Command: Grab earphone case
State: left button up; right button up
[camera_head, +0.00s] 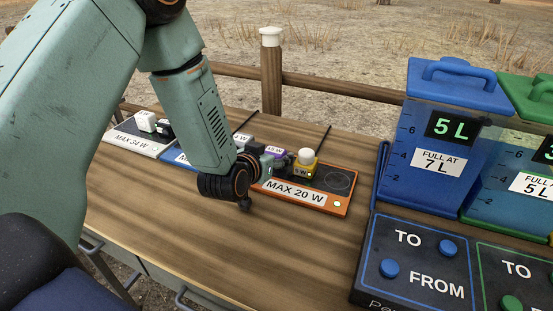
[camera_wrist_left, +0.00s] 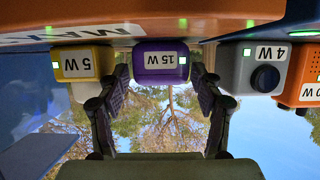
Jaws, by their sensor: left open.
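No label marks the earphone case, and I cannot tell for sure which item it is. A purple block marked 15 W (camera_head: 275,150) sits on the orange-edged MAX 20 W board (camera_head: 312,197). It shows upside down in the left wrist view (camera_wrist_left: 160,62). My left gripper (camera_wrist_left: 161,82) is open there, one finger near each side of the purple block; contact cannot be told. In the head view my left gripper (camera_head: 284,161) is low over the board, partly hiding the block. A yellow 5 W block (camera_head: 301,170) with a rounded white item (camera_head: 306,156) stands beside it.
A grey 4 W block (camera_wrist_left: 252,68) with a dark round part is close on the other side. A white-topped MAX board (camera_head: 138,138) lies at the left. Blue (camera_head: 435,140) and green tanks and a TO/FROM panel (camera_head: 415,262) stand right. The front tabletop is clear.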

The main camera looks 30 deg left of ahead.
pick_arm(q)
jog(key=shift+w+a+f, duration=0.1)
jog(key=shift+a+f, duration=0.05)
jog(key=shift+a, duration=0.15)
jog(key=shift+d, duration=0.3)
jog(key=c, duration=0.3)
jog(key=shift+a, duration=0.15)
jog(key=c, duration=0.5)
jog(key=shift+c, duration=0.8)
